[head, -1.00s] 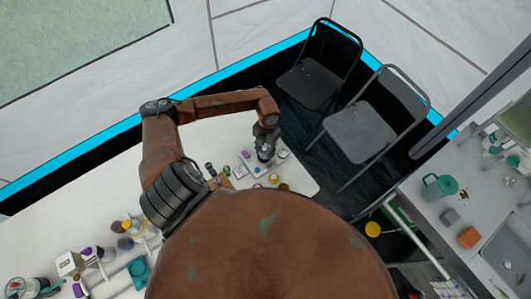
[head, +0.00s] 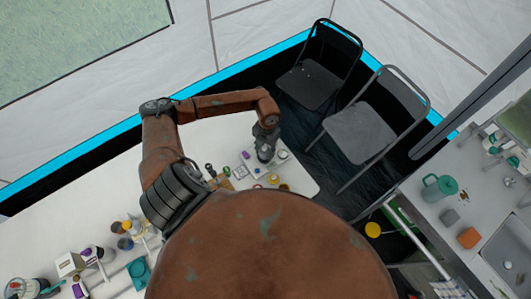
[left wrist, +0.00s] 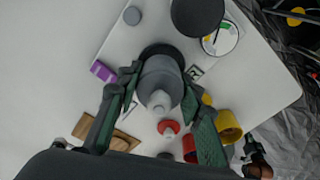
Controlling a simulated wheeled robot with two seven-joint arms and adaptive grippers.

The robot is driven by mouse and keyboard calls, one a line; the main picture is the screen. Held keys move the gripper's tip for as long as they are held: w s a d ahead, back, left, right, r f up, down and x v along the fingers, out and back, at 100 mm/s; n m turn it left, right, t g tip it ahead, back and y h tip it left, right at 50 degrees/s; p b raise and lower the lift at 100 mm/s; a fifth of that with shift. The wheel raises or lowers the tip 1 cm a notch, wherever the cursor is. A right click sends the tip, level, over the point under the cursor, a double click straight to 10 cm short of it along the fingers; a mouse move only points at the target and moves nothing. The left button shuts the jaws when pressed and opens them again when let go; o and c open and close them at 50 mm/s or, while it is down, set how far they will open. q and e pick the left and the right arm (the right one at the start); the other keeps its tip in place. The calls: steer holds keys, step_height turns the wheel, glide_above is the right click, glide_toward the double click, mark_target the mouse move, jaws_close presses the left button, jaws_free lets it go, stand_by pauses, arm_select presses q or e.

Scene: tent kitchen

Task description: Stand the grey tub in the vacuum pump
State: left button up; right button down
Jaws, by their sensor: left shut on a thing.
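My left gripper (left wrist: 160,88) is shut on the grey tub (left wrist: 160,70), a round grey piece with a paler knob-like part facing the camera. The fingers sit on either side of it. In the head view, my left gripper (head: 265,151) points down over the far right end of the white table. The vacuum pump looks to be the pale plate (left wrist: 128,42) beneath, with a dark round opening behind the tub and a dial beside it. The tub overlaps this opening; I cannot tell whether it is inside or above it. My right gripper is not in view.
A dark disc (left wrist: 197,15) and a white-faced dial (left wrist: 220,38) are close to the tub. A purple block (left wrist: 103,71), a red piece (left wrist: 168,127) and a yellow cylinder (left wrist: 229,124) are also near. Two folding chairs (head: 365,130) stand beyond the table end.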

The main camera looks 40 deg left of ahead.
mark_target(265, 146)
arm_select(q)
steer(key=shift+f+b, duration=0.55)
steer(key=shift+f, duration=0.3)
steer(key=o, duration=0.6)
steer(key=shift+r, duration=0.1)
steer(key=shift+w+r+p, duration=0.15)
steer(key=shift+r+p, duration=0.4)
steer(key=shift+r, duration=0.2)
steer(key=shift+w+r+p, duration=0.2)
steer(key=shift+r+p, duration=0.75)
steer(key=shift+r, duration=0.6)
steer(key=shift+w+a+r+p, duration=0.15)
steer(key=shift+r+p, duration=0.8)
steer(key=shift+r, duration=0.65)
steer(key=shift+w+d+r+p, duration=0.15)
steer(key=shift+r+p, duration=0.75)
steer(key=shift+r, duration=0.7)
steer(key=shift+a, duration=0.1)
